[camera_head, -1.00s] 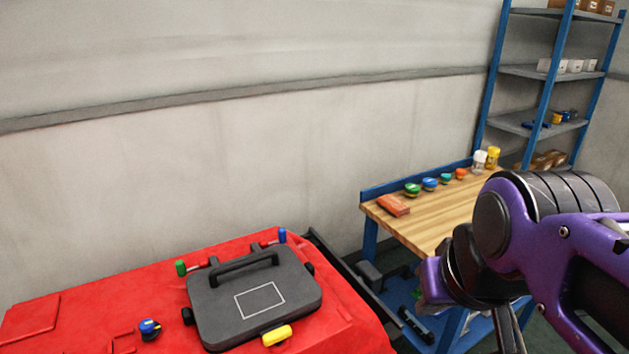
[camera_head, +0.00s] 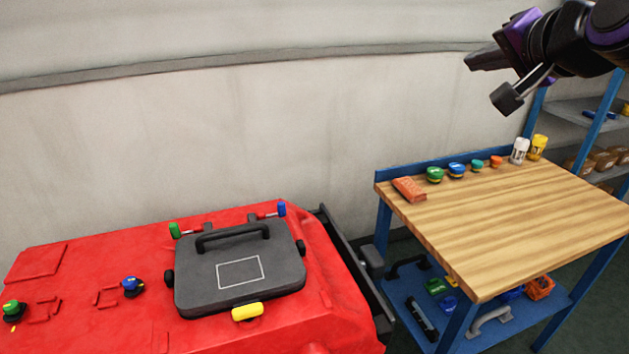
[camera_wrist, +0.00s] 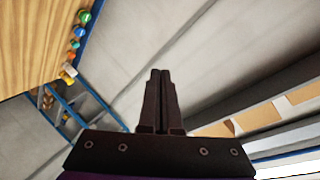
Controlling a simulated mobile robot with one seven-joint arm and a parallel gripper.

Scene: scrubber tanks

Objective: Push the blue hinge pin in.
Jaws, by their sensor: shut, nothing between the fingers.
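The blue hinge pin (camera_head: 281,209) sticks out at the back right corner of the dark grey lid (camera_head: 240,268) on the red machine (camera_head: 85,270). A metal shank shows between its blue head and the hinge. A green pin (camera_head: 174,230) sits at the back left hinge. My gripper (camera_head: 470,61) is raised high at the upper right of the head view, far from the pin and above the workbench. In the wrist view my gripper's fingers (camera_wrist: 160,75) are together and hold nothing. The wrist view does not show the pin.
The wooden workbench (camera_head: 520,215) stands right of the machine, with coloured knobs, an orange block (camera_head: 409,189) and bottles along its back. A yellow latch (camera_head: 247,312) is at the lid's front. A blue knob (camera_head: 132,286) sits left of the lid. The air above the lid is clear.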

